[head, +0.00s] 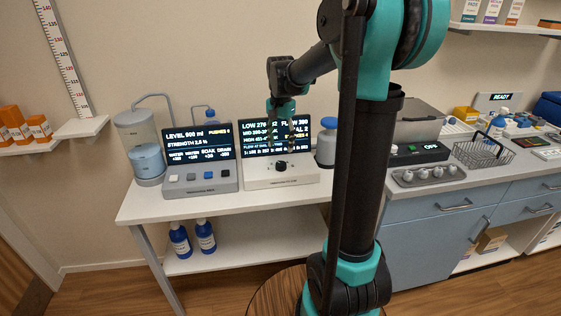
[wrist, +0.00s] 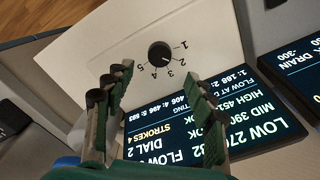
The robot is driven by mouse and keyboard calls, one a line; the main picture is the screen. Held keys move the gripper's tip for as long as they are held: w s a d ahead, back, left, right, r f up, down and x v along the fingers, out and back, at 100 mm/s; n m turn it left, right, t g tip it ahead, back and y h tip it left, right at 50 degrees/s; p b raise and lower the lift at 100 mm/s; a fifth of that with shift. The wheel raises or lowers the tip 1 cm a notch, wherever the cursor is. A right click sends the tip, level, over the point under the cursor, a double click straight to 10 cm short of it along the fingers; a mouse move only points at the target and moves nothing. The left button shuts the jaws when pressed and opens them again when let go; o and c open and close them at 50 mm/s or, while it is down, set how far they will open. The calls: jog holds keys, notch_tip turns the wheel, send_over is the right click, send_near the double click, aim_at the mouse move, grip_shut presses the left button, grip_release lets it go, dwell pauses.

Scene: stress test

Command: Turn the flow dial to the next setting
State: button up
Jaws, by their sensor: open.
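The flow dial is a round black knob (wrist: 159,54) on a white panel (wrist: 110,35), with printed numbers 1 to 5 around it. The panel's screen (wrist: 190,135) shows "DIAL 2" and "STROKES 4" among its lines. In the head view, the dial (head: 281,166) sits on the sloped front of the white unit (head: 302,175), below its screen. My gripper (wrist: 158,82) is open, with a finger on either side and nothing between them. Its fingertips appear short of the knob, not touching it. In the head view my gripper (head: 280,122) hangs in front of the screen, above the dial.
A grey unit (head: 200,186) with several buttons and its own screen stands left of the dial unit. A clear tank (head: 140,140) is further left. A grey canister (head: 326,145) stands to the right. A wire basket (head: 483,152) sits on the right counter.

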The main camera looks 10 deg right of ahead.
aim_at(281, 163)
notch_tip(281, 163, down, 8)
jog(key=shift+r, duration=0.1)
dwell(0.4)
jog(key=c, duration=1.1)
